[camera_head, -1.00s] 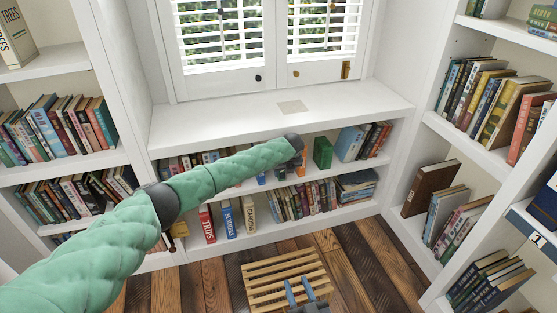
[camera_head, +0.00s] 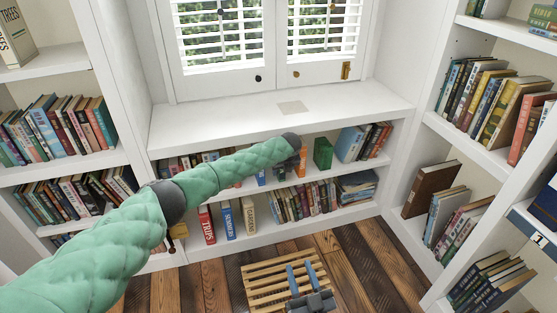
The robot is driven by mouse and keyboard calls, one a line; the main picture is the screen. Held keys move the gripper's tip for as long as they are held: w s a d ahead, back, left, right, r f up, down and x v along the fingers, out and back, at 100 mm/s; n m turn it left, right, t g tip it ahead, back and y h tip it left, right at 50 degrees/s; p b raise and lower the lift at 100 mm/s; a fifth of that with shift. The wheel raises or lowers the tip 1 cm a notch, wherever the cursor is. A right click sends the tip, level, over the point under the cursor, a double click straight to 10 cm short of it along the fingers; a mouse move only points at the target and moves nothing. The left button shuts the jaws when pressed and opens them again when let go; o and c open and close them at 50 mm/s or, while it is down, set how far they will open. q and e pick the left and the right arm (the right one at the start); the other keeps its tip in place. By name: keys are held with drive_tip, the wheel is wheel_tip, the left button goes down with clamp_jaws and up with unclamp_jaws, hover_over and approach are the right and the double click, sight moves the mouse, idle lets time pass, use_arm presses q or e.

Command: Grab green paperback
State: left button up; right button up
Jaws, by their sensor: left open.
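The green paperback (camera_head: 323,153) stands upright on the upper shelf of the low bookcase under the window, with bare space on its left. My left gripper (camera_head: 281,173) is in front of that shelf, left of the green book, and does not touch it. It is open, small and partly hidden by its own wrist; I see no book between its fingers. My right gripper (camera_head: 302,273) is low, above the slatted wooden stool. Its two blue fingers are apart with nothing between them.
An orange book (camera_head: 300,166) stands between my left gripper and the green book. A light blue book (camera_head: 349,144) stands to the right of the green one. The white window ledge (camera_head: 220,123) overhangs the shelf. The wooden stool (camera_head: 262,290) stands on the floor.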

use_arm(q)
drive_tip(key=shift+f, duration=0.25)
drive_tip(key=shift+c, duration=0.4)
clamp_jaws()
